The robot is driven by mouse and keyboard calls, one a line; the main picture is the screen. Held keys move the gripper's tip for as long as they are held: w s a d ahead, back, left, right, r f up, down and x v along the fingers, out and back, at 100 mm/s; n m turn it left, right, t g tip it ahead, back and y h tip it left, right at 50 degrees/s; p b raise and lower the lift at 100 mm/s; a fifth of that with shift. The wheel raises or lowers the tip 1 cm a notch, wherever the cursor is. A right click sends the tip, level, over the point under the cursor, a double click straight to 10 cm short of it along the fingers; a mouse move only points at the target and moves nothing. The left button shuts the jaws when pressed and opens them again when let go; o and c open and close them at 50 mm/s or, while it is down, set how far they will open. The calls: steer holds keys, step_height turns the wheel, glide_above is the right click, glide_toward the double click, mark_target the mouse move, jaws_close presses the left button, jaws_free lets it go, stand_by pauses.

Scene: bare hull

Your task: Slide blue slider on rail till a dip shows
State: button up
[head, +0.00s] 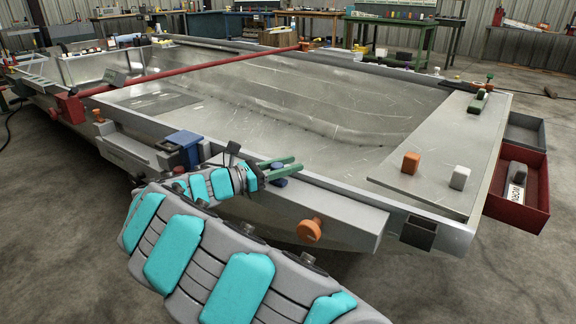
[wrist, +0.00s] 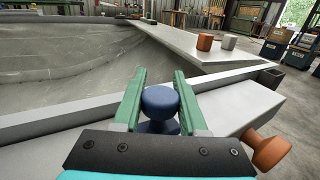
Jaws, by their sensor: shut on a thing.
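The blue slider shows as a round blue knob (wrist: 160,103) on a short stem in the wrist view. In the head view a small part of it (head: 278,181) shows below the green fingers. My gripper (head: 284,166) is shut on the knob; in the wrist view its green fingers (wrist: 155,98) stand on either side of it. The grey rail (head: 340,212) runs along the near edge of the hull, under the knob. It continues to the right in the wrist view (wrist: 238,108). I see no dip; the rail under my gripper is hidden.
An orange knob (head: 308,230) sticks out from the rail's front face, right of my gripper. A blue block (head: 184,139) stands left of my gripper. A red tray (head: 533,190) hangs beyond.

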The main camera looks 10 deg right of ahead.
mark_target(303, 186)
jaws_close()
steer(key=shift+s+d, duration=0.1)
stand_by(0.8)
steer(key=shift+s+d+r, duration=0.1)
steer(key=shift+s+d, duration=0.3)
steer(key=shift+s, duration=0.1)
steer(key=shift+s+d+p, duration=0.35)
steer(key=shift+s+d, duration=0.85)
steer(key=shift+s, duration=0.1)
steer(key=o, duration=0.9)
jaws_free()
steer(key=shift+a, duration=0.15)
